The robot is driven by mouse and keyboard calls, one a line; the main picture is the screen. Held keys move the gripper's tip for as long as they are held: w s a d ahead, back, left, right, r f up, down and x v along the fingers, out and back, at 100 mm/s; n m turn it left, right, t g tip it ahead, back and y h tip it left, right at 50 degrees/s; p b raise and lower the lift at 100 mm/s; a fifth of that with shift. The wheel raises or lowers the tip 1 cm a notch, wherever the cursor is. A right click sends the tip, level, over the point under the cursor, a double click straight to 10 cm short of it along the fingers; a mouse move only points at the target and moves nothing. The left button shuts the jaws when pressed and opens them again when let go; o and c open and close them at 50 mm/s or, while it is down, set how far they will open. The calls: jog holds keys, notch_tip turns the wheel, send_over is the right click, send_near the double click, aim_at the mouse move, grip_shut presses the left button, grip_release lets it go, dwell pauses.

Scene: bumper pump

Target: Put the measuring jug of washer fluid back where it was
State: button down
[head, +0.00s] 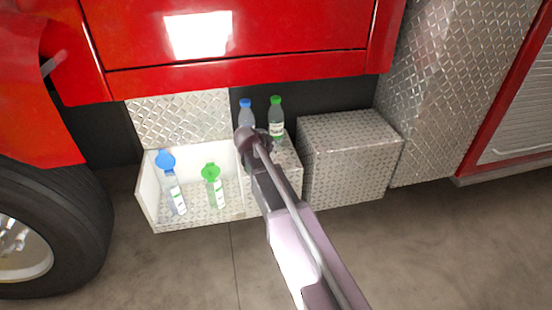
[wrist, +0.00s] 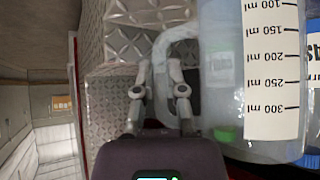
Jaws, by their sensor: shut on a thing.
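The measuring jug (wrist: 225,75) is a clear vessel with a white scale strip that reads upside down, filling the right half of the wrist view. Its pale, looped handle (wrist: 180,35) reaches toward my gripper (wrist: 158,72). My gripper's two fingers are closed on this handle. In the head view my wrist and arm cover the gripper and the jug, so I cannot tell there what the jug rests on or whether it is raised. A blue-capped bottle (head: 246,112) and a green-capped bottle (head: 276,118) stand just behind my wrist.
A white-walled, open-fronted bay (head: 148,192) at left holds a blue-topped container (head: 172,190) and a green-topped container (head: 215,190). A diamond-plate box (head: 350,160) stands to the right. The red truck body (head: 240,50) overhangs behind. Floor in front is clear.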

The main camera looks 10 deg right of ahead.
jog(key=shift+f+b, duration=0.65)
jog(key=shift+f, duration=0.3)
jog(key=shift+f, duration=0.15)
jog(key=c, duration=0.7)
grip_release()
jog(key=shift+r, duration=0.2)
jog(key=shift+s+a+r+p, duration=0.25)
jog(key=shift+r+p, duration=0.15)
jog(key=shift+p, duration=0.1)
jog(key=shift+p+v, duration=3.8)
jog(key=shift+v, duration=1.65)
